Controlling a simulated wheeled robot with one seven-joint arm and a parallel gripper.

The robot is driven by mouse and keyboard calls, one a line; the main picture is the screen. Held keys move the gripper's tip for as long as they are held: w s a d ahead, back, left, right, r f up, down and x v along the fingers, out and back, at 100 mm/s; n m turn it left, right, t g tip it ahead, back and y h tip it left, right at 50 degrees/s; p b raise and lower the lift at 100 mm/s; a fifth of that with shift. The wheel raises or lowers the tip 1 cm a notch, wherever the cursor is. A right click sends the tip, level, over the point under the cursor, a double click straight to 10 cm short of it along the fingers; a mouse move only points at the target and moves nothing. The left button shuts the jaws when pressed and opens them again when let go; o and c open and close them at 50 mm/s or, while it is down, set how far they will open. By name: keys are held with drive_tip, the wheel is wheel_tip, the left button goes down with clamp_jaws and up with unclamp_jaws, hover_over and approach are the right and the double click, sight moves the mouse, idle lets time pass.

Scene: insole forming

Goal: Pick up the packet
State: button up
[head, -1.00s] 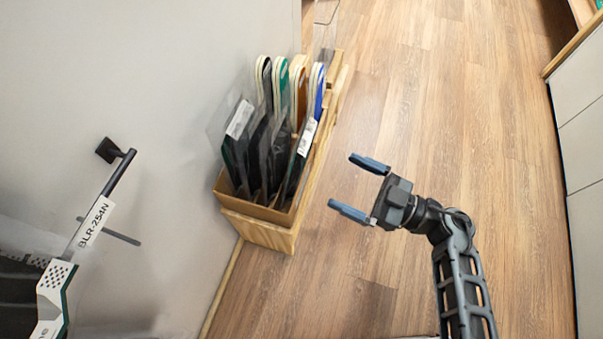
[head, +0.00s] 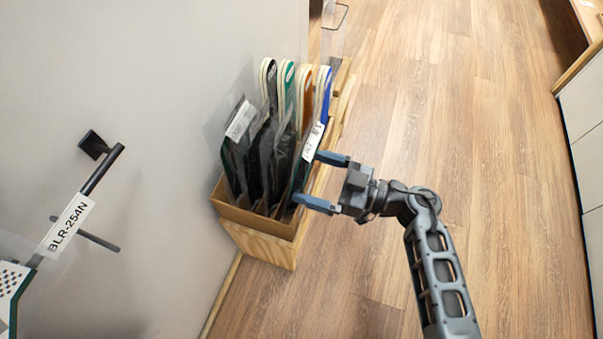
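Several packets stand upright in a cardboard box on a wooden stand (head: 262,243) against the wall. They are dark insoles in clear wrapping. The right-hand packet (head: 313,142) has a white label and a blue insole edge behind it. The left packet (head: 238,150) also has a white label. My gripper (head: 325,181) is open, with its two blue-grey fingers pointing left at the right side of the box. The fingertips overlap the edge of the right-hand packet in the picture. I cannot tell whether they touch it. Nothing shows held between them.
A wall hook with a tag reading BLR-254N (head: 68,222) sticks out at the left, with a hanging pack (head: 10,285) partly cut off. White cabinets (head: 585,140) line the right side. The wooden floor (head: 450,110) between is clear.

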drive_tip(key=shift+c, duration=0.3)
drive_tip(key=c, duration=0.7)
drive_tip(key=shift+r, duration=0.1)
